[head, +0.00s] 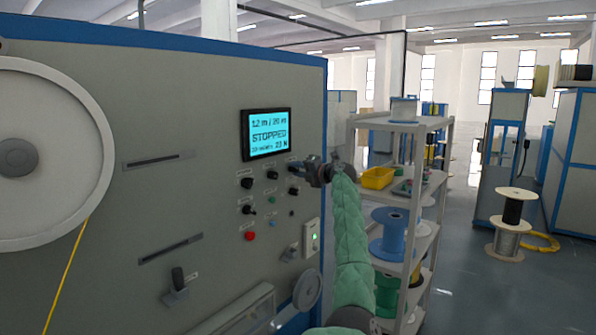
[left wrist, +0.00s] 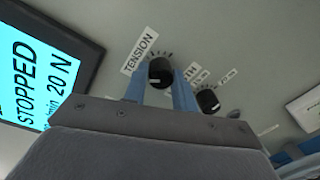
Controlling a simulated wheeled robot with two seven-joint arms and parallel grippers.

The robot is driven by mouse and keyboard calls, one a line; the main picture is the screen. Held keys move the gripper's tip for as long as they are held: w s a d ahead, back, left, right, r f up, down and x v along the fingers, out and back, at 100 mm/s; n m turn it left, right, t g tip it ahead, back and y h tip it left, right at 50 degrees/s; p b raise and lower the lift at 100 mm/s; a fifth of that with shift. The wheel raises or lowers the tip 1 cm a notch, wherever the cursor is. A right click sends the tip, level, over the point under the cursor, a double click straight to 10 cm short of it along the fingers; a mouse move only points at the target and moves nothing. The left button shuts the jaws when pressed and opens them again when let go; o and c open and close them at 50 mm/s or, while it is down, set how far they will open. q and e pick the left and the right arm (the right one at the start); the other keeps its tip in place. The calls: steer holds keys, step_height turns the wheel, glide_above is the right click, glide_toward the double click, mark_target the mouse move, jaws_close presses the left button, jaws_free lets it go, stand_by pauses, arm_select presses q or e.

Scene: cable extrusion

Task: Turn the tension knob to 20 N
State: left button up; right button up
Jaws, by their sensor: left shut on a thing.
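The black tension knob (left wrist: 160,72) sits on the grey machine panel under its TENSION label (left wrist: 139,51) in the left wrist view. My left gripper (left wrist: 159,82) is shut on this knob, with one blue finger on each side of it. In the head view my left gripper (head: 308,172) is at the panel's right part and hides the knob. The display (head: 267,134) above reads STOPPED. In the left wrist view the display (left wrist: 38,80) shows 20 N on its lower line. My right gripper is in neither view.
A second black knob (left wrist: 207,100) is close beside the gripper. More knobs, a red button (head: 249,236) and a lever (head: 177,280) are on the panel. A shelf rack (head: 445,160) with a yellow bin (head: 377,178) and spools stands to the right of my arm.

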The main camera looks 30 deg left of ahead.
arm_select(q)
steer(key=shift+r+m, duration=0.1)
steer(key=shift+m, duration=0.3)
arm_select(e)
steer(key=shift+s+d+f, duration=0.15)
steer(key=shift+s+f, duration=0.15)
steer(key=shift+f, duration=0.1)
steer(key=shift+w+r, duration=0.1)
arm_select(q)
steer(key=o, duration=1)
steer(key=shift+w+d, duration=0.1)
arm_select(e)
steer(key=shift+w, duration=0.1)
arm_select(q)
steer(key=shift+d, duration=0.25)
steer(key=d+b, duration=0.3)
steer(key=d, duration=0.4)
steer(key=shift+s, duration=0.4)
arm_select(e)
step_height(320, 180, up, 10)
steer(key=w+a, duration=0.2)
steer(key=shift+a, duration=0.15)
